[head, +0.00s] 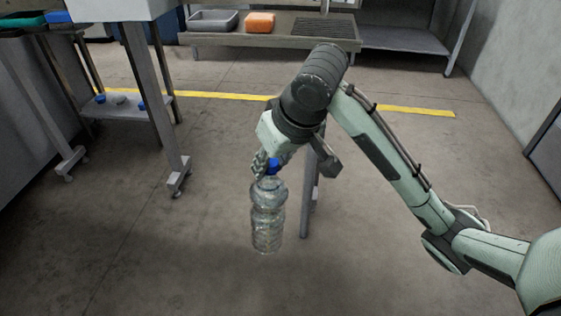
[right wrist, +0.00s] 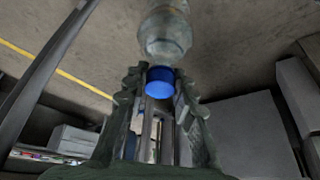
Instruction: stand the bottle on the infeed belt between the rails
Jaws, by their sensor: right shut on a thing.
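A clear plastic bottle with a blue cap (head: 268,214) hangs upright below my right gripper (head: 267,165) in the head view, held in the air above the floor. My right gripper is shut on the bottle at its cap and neck. In the right wrist view the blue cap (right wrist: 160,82) sits between the two fingers, with the clear bottle body (right wrist: 165,35) beyond it. I cannot pick out the infeed belt or its rails for certain. My left gripper is not in view.
A metal machine frame on legs (head: 152,90) stands at the left, with a low shelf (head: 120,108) holding small blue-capped items. The floor around the bottle is mostly clear.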

